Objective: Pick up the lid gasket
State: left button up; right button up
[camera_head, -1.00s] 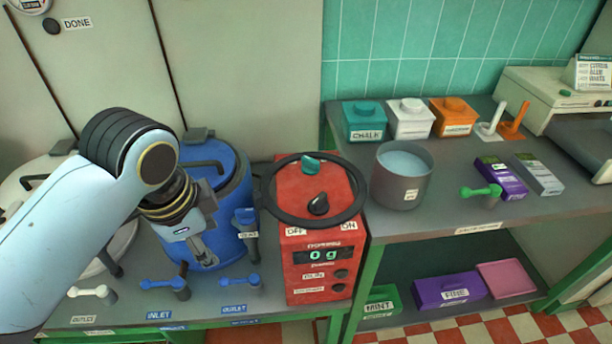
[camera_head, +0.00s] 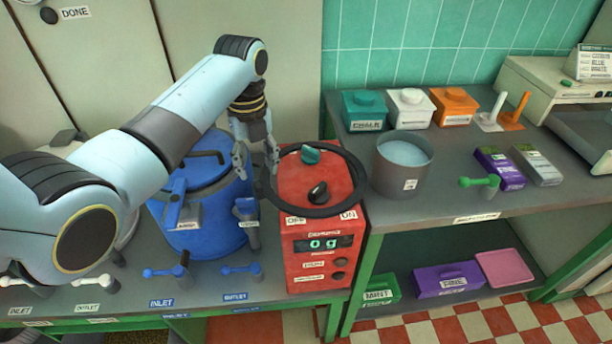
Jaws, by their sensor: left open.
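The lid gasket looks to be the large black ring (camera_head: 362,182) lying on top of the red box (camera_head: 320,250). It overhangs the box at the sides and circles a teal knob (camera_head: 311,154) and a black knob (camera_head: 318,193). My left gripper (camera_head: 257,170) points down at the ring's left edge, between the blue kettle and the red box. Its two fingers are apart, with one close to the ring's left rim. I cannot tell whether it touches the ring. My right gripper is not in view.
The blue kettle (camera_head: 205,215) stands left of the red box, with blue valve handles in front. A grey pot (camera_head: 402,170) stands close right of the ring. Teal, white and orange boxes line the back of the right bench.

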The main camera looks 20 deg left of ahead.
aim_at(258, 184)
pick_arm(q)
notch_tip(258, 184, down, 6)
jog(key=shift+s+a+p, duration=0.1)
jog(key=shift+s+p, duration=0.05)
jog(key=shift+p, duration=0.25)
jog(key=shift+c, duration=0.4)
grip_shut()
